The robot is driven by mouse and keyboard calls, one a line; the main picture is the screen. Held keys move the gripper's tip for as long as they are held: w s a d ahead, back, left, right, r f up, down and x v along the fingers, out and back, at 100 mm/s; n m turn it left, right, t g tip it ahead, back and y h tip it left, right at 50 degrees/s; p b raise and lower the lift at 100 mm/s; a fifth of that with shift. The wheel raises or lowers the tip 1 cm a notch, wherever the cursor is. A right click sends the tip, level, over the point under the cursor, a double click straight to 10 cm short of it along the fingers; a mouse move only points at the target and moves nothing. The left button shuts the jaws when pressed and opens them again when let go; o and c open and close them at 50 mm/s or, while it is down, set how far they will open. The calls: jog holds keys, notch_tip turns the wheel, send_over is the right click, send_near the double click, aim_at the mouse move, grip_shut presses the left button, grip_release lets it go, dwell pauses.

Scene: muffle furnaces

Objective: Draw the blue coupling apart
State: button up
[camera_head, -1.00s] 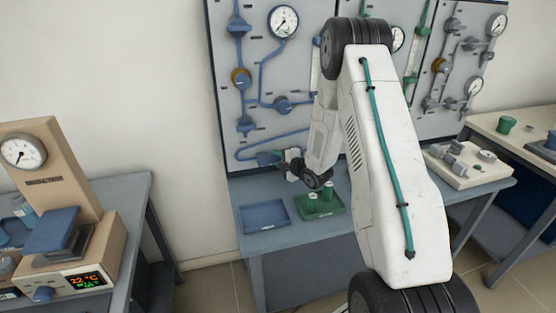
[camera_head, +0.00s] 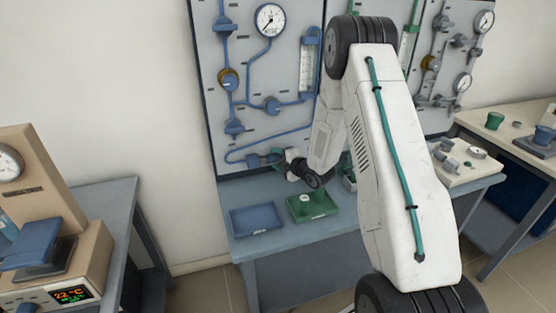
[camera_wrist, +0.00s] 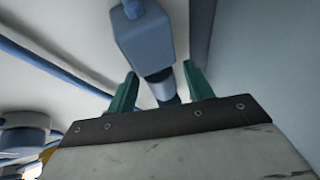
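The blue coupling (camera_head: 262,160) is at the lower edge of the left panel, where a blue hose runs to it. In the wrist view its blue block (camera_wrist: 145,38) is at the top centre, with a narrower banded cylinder (camera_wrist: 163,88) below it. My gripper (camera_wrist: 163,80) has two green fingers, one on each side of the cylinder. Gaps show between fingers and cylinder, so it looks open. The cylinder's lower end is hidden behind the gripper body. In the head view my gripper (camera_head: 290,156) is just right of the coupling; its fingers are not clear there.
A beige furnace unit (camera_head: 85,258) is at left, with floor between the benches.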

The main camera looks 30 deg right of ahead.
jog(key=shift+s, duration=0.1)
jog(key=v, duration=0.7)
jog(key=shift+s, duration=0.3)
jog(key=shift+r, duration=0.1)
jog(key=s+a+r+m+g+h, duration=0.25)
jog(key=s+r+m, duration=0.2)
jog(key=r, duration=0.45)
jog(key=s+a+r+m+g+h, duration=0.25)
jog(key=r+m, duration=0.25)
jog(key=r, duration=0.3)
jog(key=s+a+r+m+g, duration=0.2)
jog(key=s+a+r+m, duration=0.1)
jog(key=s, duration=0.7)
jog(key=s+a+r+m+g+y, duration=0.1)
jog(key=s+a, duration=0.4)
jog(key=s, duration=0.6)
jog(key=s+a+r+m+g, duration=0.4)
jog(key=s+m+g, duration=0.1)
jog(key=s, duration=0.6)
jog(key=shift+a+r+m+y, duration=0.15)
jog(key=shift+r+m+y, duration=0.2)
jog(key=shift+y, duration=0.05)
jog(key=shift+s, duration=0.1)
